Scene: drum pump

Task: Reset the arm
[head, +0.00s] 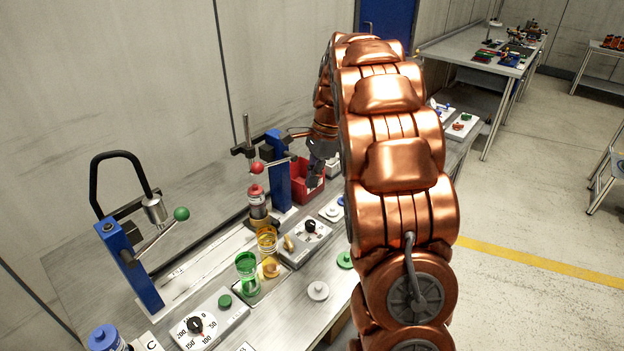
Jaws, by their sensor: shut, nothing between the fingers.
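My copper-coloured arm (395,165) rises through the middle of the head view and bends over at the top. My gripper (315,182) hangs down at its far end, over the back part of the bench. It is shut and holds nothing. It is in front of a red bin (303,186) and to the right of a blue pump stand (279,172). My arm hides part of the bench behind it.
The grey bench (75,262) holds a second blue stand (130,268) with a green-knobbed lever, a red-capped bottle (257,200), green (246,265) and yellow (267,240) beakers, and dial boxes (210,320). Open floor (530,215) lies right. Another table (470,52) stands behind.

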